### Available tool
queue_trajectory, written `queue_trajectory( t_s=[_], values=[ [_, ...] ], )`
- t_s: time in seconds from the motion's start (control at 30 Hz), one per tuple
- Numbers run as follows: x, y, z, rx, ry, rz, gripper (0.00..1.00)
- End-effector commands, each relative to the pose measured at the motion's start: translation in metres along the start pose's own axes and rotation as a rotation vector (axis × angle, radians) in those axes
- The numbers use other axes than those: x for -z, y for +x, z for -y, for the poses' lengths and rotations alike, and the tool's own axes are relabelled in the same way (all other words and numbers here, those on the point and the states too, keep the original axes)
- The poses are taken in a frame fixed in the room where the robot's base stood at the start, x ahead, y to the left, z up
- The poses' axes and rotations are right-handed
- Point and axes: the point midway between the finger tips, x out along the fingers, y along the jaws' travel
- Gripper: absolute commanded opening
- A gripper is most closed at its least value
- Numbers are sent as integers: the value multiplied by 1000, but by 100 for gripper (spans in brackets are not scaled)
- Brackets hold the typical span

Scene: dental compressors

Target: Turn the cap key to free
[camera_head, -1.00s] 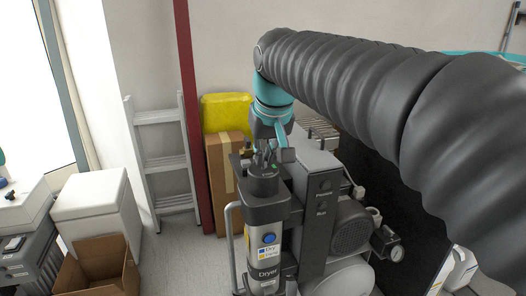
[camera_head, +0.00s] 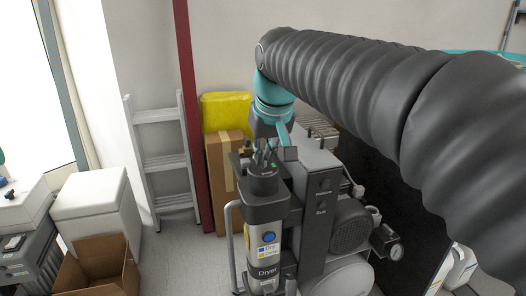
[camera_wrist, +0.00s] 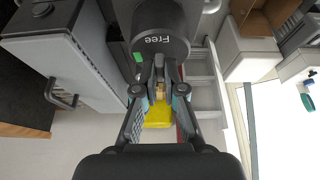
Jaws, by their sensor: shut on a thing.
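The dryer (camera_head: 268,240) is a grey cylinder labelled "Dryer" with a dark cap (camera_head: 264,185) on top. In the wrist view the cap (camera_wrist: 165,22) shows the word "Free" and a green mark (camera_wrist: 139,57) near its edge. My gripper (camera_head: 264,160) is over the cap, and its fingertips show close together in the wrist view (camera_wrist: 159,76). They are shut on the cap key (camera_wrist: 159,67), a small piece at the cap's edge in that view. The fingers hide most of the key, so its exact angle cannot be told.
A cardboard box (camera_head: 226,170) and yellow bag (camera_head: 226,112) are behind. A ladder (camera_head: 164,165) leans left. An open carton (camera_head: 98,268) sits on the floor.

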Motion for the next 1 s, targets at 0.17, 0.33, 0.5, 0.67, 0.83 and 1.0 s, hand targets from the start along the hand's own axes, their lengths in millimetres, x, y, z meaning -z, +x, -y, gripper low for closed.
queue_trajectory(
  t_s=[0.17, 0.33, 0.5, 0.67, 0.83, 1.0],
  values=[
    [0, 0, 0, 0, 0, 1, 0],
    [0, 0, 0, 0, 0, 1, 34],
    [0, 0, 0, 0, 0, 1, 34],
    [0, -3, 0, 0, 0, 0, 34],
    [1, -22, 0, 0, 0, -2, 34],
    [1, -57, 0, 0, 0, -5, 34]
  ],
)
